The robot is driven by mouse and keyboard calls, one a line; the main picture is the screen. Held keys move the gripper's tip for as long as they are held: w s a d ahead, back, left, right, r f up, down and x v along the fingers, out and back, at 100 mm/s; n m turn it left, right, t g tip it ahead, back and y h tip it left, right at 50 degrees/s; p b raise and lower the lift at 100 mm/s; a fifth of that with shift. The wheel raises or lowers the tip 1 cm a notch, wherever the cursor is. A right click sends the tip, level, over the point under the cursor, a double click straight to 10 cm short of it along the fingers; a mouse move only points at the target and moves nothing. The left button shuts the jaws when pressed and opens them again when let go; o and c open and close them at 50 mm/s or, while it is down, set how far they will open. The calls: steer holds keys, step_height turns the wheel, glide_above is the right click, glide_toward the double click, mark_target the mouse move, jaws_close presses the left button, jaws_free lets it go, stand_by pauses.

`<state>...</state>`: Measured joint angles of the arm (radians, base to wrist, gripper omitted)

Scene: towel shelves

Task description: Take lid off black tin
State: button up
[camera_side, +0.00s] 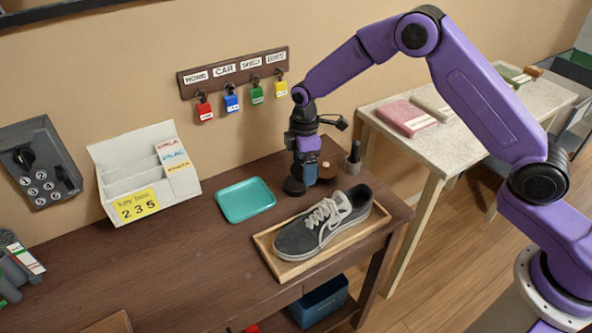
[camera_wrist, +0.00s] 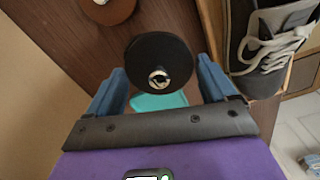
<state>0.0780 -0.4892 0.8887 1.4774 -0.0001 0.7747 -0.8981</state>
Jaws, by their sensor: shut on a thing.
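The black tin (camera_side: 293,187) is on the brown table below my gripper, partly covered by it in the side view. In the side view my gripper (camera_side: 304,184) points down over the tin. I cannot tell whether the lid is apart from the tin body, which the lid hides in the wrist view.
A brown round object (camera_wrist: 105,8) stands close beside the tin. A grey shoe (camera_side: 322,222) on a wooden tray (camera_side: 290,268) is in front. A teal tray (camera_side: 246,200) lies to the left. A dark pot (camera_side: 353,163) stands to the right.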

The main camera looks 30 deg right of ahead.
steer(key=s+d+r, duration=0.3)
steer(key=s+r, duration=0.3)
steer(key=s, duration=0.4)
steer(key=s+d+m, duration=0.3)
steer(key=d+m, duration=0.4)
steer(key=s+d+m, duration=0.3)
steer(key=d+m, duration=0.4)
steer(key=m, duration=0.1)
steer(key=shift+s, duration=0.3)
steer(key=shift+f, duration=0.1)
